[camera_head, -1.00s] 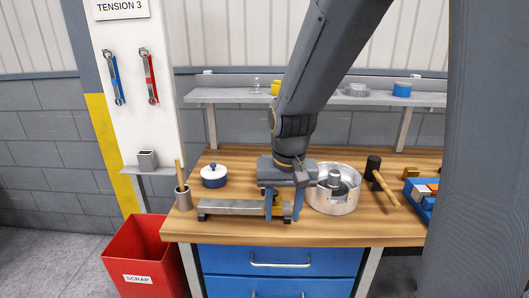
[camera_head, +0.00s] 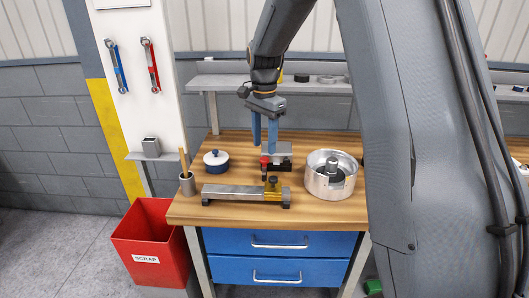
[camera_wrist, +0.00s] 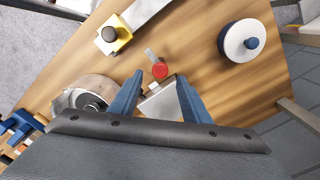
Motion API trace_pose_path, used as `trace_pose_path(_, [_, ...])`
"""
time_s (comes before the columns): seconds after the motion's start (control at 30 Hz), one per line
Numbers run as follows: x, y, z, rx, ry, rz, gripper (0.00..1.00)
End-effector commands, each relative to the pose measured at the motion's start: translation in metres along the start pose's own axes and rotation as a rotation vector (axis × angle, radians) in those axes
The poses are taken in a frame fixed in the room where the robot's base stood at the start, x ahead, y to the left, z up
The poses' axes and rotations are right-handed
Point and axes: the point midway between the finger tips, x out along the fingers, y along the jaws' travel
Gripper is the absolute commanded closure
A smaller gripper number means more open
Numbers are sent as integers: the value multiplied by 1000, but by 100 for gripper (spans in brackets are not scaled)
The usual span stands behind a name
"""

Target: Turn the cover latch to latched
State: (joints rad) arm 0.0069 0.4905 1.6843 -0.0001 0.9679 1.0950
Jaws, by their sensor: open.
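A small grey box (camera_head: 277,154) stands at the back of the wooden bench, with a red round knob (camera_head: 265,160) at its front left. The knob also shows from above in the wrist view (camera_wrist: 160,70), with a pale flat lever (camera_wrist: 151,55) beside it. This looks like the cover latch; its setting cannot be told. My gripper (camera_head: 265,148) is open, its two blue fingers pointing down above the knob. In the wrist view my gripper (camera_wrist: 160,76) has the red knob between its fingertips in the picture, with nothing held.
A metal bar fixture (camera_head: 232,193) with a yellow clamp (camera_head: 273,186) lies in front. A cup (camera_head: 187,185) stands at the left edge. Bench wood between them is bare.

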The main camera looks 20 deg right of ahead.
Motion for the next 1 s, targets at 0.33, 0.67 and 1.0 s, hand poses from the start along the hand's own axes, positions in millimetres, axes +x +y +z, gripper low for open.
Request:
trace_pose_path(0.33, [43,1,0,-2,-1,1,57])
trace_pose_path(0.67, [47,0,0,-2,0,-1,57])
trace_pose_path(1.0, [47,0,0,-3,0,-1,98])
